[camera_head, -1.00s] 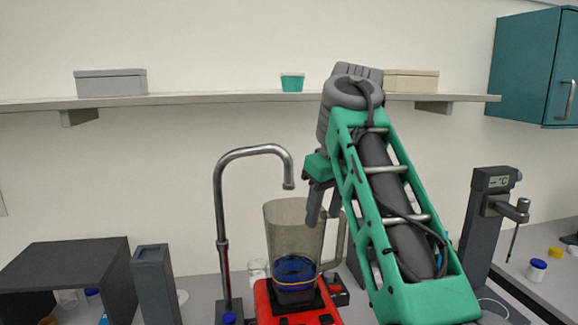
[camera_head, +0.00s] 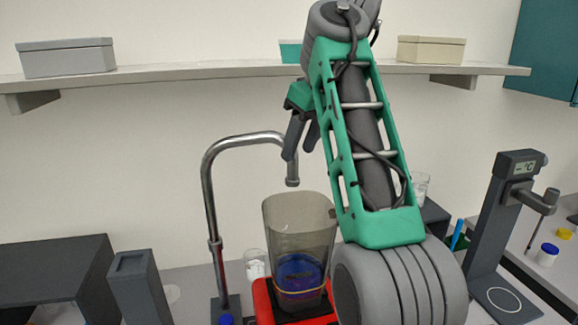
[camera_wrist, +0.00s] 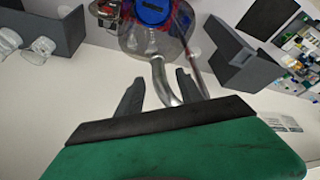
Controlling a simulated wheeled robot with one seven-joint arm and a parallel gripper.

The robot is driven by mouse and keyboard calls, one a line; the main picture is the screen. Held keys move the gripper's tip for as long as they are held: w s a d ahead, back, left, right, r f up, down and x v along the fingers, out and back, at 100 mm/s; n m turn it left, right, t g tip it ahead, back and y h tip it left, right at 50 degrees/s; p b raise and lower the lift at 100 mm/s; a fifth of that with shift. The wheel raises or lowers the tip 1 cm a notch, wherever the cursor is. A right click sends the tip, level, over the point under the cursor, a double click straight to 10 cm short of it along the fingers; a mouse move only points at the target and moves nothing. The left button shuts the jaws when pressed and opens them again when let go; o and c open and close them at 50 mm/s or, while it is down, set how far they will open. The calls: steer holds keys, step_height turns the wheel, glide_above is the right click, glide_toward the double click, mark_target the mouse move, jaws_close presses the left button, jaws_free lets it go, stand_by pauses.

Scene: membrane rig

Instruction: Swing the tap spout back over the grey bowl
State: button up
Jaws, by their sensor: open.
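The metal tap (camera_head: 209,195) stands upright on a dark base, and its curved spout (camera_head: 245,140) reaches right. The spout's downturned end is above the tinted jug (camera_head: 300,228), which holds blue liquid. My gripper (camera_head: 299,154) is open, with its fingers pointing down close to the spout's end. In the wrist view, the spout (camera_wrist: 160,76) runs into the gap between the open fingers of my gripper (camera_wrist: 159,80), and I cannot tell whether they touch it. I do not see a grey bowl in either view.
The jug stands on a red device (camera_head: 265,300). A dark post (camera_head: 140,285) and a dark box (camera_head: 60,270) are at left. A thermometer stand (camera_head: 495,225) is at right. The wall shelf (camera_head: 200,70) runs behind my arm, carrying boxes.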

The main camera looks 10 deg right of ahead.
mark_target(296, 161)
steer(key=b+x, duration=0.2)
steer(key=x, duration=0.5)
steer(key=shift+s+d, duration=0.1)
steer(key=shift+d, duration=0.1)
jaws_close()
stand_by(1.0)
